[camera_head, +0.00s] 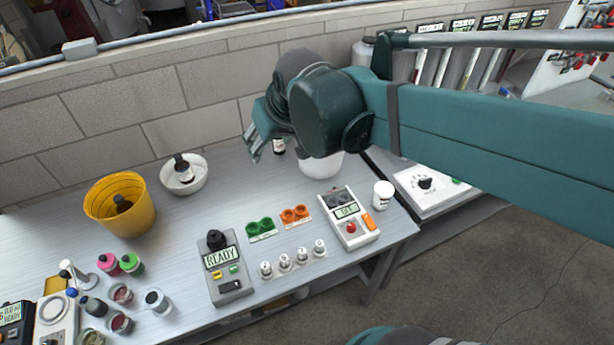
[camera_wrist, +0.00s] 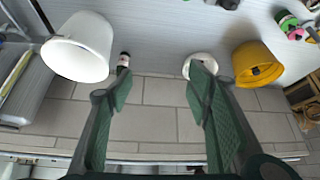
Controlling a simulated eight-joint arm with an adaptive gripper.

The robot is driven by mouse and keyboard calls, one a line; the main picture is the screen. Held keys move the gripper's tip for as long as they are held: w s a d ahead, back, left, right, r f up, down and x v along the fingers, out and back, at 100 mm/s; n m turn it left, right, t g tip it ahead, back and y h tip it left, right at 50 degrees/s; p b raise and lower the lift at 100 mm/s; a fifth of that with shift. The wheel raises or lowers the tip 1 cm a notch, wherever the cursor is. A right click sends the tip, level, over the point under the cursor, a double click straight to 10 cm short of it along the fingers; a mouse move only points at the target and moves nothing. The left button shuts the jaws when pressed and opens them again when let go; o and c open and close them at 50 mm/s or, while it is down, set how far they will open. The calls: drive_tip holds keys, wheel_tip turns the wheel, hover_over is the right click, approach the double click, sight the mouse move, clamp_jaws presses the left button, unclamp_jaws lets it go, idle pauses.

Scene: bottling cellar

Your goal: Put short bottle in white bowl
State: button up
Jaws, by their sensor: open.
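A dark bottle with a white label (camera_head: 183,169) leans inside the white bowl (camera_head: 203,177) near the wall. Another dark bottle with a pale label (camera_head: 279,147) stands behind my gripper (camera_head: 254,146), partly hidden by it. In the wrist view my gripper (camera_wrist: 160,72) is open, with nothing between its fingers. That second bottle (camera_wrist: 124,62) shows there just beyond the left fingertip. The bowl (camera_wrist: 188,66) shows beyond the right finger, which hides part of it. A third bottle's dark top (camera_head: 122,202) shows inside the yellow bucket. I cannot tell which bottle is the short one.
The yellow bucket (camera_head: 140,217) stands left of the bowl. A white tub (camera_head: 322,164) stands right of my gripper, partly hidden by my arm. Devices, cups and small jars occupy the table's front. A brick wall (camera_head: 130,105) closes the back. Table between bowl and tub is mostly clear.

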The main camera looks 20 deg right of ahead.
drive_tip(key=s+d+f, duration=0.1)
drive_tip(key=s+d, duration=0.1)
drive_tip(key=s, duration=0.4)
drive_tip(key=s+d+f+m, duration=0.1)
drive_tip(key=s+d+f, duration=0.1)
drive_tip(key=s, duration=0.4)
drive_tip(key=shift+s+d+f+t+h, duration=0.2)
drive_tip(key=shift+s+d+t+h, duration=0.15)
drive_tip(key=shift+t+h, duration=0.05)
